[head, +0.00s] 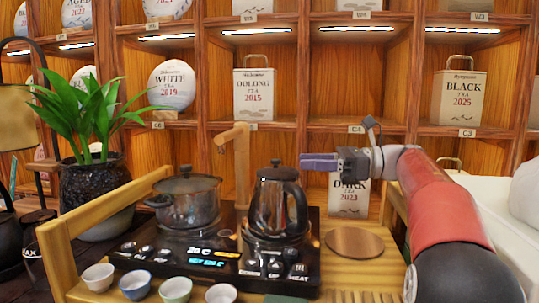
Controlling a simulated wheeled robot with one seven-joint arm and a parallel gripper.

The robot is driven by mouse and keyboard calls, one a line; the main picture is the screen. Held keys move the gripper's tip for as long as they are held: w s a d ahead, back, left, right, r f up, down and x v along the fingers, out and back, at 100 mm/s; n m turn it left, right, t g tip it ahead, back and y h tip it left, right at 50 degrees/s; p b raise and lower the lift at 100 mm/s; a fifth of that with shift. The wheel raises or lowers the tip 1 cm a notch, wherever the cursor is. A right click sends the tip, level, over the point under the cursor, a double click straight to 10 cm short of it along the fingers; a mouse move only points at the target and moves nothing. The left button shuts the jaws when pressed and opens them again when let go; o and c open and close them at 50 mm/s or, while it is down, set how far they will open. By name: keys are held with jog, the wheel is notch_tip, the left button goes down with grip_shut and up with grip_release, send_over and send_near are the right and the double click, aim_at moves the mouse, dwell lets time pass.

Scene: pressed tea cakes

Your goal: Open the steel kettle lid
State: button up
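The steel kettle (275,207) stands upright on the right part of the black stove top (170,262). Its lid (278,174) sits on top, with a small knob, and looks closed. My gripper (303,162) reaches in from the right with purple fingers pointing left. The fingertips are just right of the lid knob in the picture, at about its height, and appear apart from it. The fingers are seen side-on, so the gap between them is hidden. Nothing is seen held.
A steel pot (187,203) with a lid stands left of the kettle. A wooden post (241,175) rises close behind it. A round wooden disc (354,243) lies to the right. Several small cups (135,284) line the front edge. Shelves (350,125) with tea packages stand behind.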

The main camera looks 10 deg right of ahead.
aim_at(276, 160)
jog(key=x, duration=0.5)
jog(key=p+x, duration=0.1)
jog(key=x, duration=0.2)
jog(key=shift+w+d, duration=0.1)
jog(key=shift+w, duration=0.25)
grip_shut()
